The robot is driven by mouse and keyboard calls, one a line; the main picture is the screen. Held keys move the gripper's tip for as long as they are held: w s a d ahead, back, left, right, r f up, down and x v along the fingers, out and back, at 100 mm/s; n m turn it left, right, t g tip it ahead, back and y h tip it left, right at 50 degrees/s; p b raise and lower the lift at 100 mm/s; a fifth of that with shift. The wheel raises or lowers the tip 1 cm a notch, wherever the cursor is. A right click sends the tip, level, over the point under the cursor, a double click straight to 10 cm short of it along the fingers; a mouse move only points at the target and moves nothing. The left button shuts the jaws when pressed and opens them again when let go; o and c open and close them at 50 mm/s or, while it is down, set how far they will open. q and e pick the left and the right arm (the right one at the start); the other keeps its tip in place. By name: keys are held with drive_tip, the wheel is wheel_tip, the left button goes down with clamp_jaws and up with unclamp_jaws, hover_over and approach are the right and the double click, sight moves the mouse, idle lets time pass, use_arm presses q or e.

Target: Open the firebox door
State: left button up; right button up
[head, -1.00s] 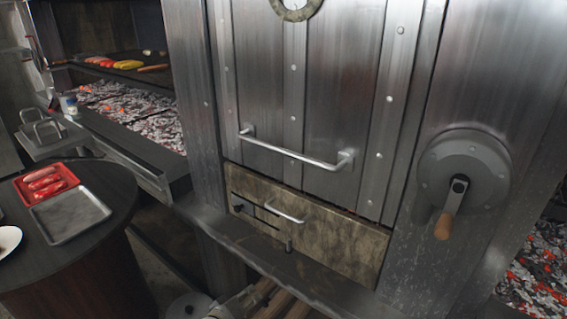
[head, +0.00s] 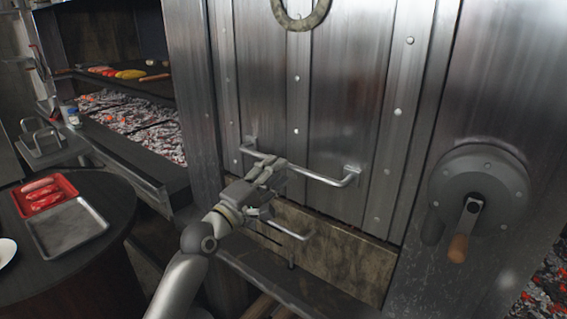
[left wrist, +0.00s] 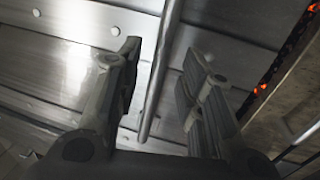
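A tall riveted steel door (head: 340,110) fills the middle of the head view and looks shut. A horizontal bar handle (head: 325,180) runs across its lower part. My left gripper (head: 268,172) is at the left part of this handle. In the left wrist view the handle bar (left wrist: 160,70) passes between the two spread fingers of my left gripper (left wrist: 163,60), with gaps on both sides. The gripper is open. Part of the bar's left portion is hidden behind the fingers in the head view. My right gripper is not in view.
Below the door is a tarnished panel (head: 345,262) with its own small handle (head: 290,232), partly behind my gripper. A crank wheel (head: 478,190) with a wooden grip is at right. A round table (head: 100,205) with a red tray (head: 68,183) and metal tray (head: 72,243) stands left.

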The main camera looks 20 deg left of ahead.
use_arm(q)
drive_tip(key=shift+x, duration=1.9)
clamp_jaws()
